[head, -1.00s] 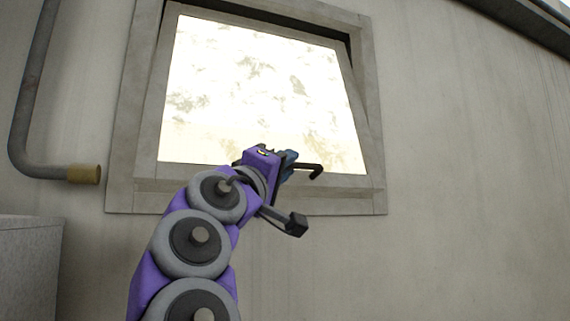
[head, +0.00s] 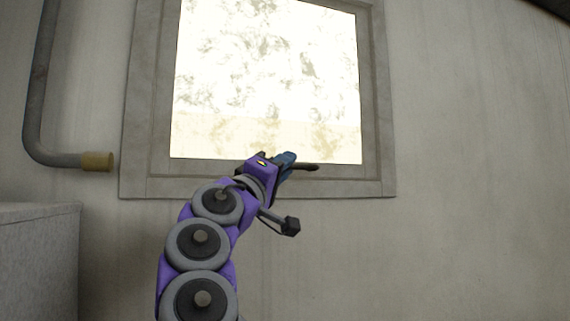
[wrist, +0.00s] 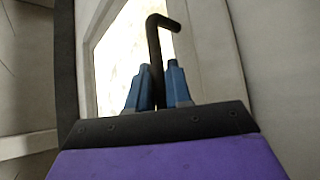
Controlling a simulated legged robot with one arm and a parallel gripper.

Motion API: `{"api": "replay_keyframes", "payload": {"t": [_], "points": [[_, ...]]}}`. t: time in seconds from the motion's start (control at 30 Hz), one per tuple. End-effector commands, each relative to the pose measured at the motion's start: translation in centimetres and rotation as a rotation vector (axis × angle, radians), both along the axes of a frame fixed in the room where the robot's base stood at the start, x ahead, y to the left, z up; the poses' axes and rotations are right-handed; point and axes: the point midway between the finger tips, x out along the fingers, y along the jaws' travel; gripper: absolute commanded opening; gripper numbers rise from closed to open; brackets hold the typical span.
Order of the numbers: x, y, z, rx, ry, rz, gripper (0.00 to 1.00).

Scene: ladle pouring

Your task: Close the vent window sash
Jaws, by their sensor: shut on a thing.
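The vent window sash (head: 268,166) is a grey framed pane with bright, mottled glass, set in a grey outer frame (head: 383,100) on the wall. In the head view it looks about flush with that frame, with no clear gap showing; its top edge is cut off. My gripper (head: 288,160) is at the bottom rail of the sash. A dark hooked handle (head: 308,167) sticks out to the right of the fingers. In the wrist view the blue fingers of my gripper (wrist: 157,88) are shut on the handle (wrist: 155,50), whose bent end points right.
A grey pipe (head: 42,90) with a brass-coloured end runs down the wall at the left. A grey box (head: 38,255) stands at the lower left. The wall (head: 475,150) to the right of the window is clear.

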Motion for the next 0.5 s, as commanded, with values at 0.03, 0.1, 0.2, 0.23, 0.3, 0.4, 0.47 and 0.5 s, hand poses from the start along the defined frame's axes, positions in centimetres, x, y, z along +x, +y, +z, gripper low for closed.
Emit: {"api": "replay_keyframes", "payload": {"t": [0.03, 0.1, 0.2, 0.23, 0.3, 0.4, 0.47, 0.5], "points": [[0.14, 0.14, -0.09, -0.002, 0.002, 0.004, 0.0], [0.14, 0.14, -0.09, -0.002, 0.002, 0.004, 0.0], [0.14, 0.15, -0.08, -0.002, 0.002, 0.004, 0.0], [0.13, 0.15, -0.08, -0.002, 0.002, 0.004, 0.22], [0.13, 0.13, -0.07, -0.002, 0.002, 0.004, 0.29], [0.12, 0.1, -0.07, -0.002, 0.002, 0.003, 0.38], [0.12, 0.12, -0.07, -0.002, 0.002, 0.003, 0.39], [0.12, 0.11, -0.08, -0.002, 0.002, 0.003, 0.39]]}}
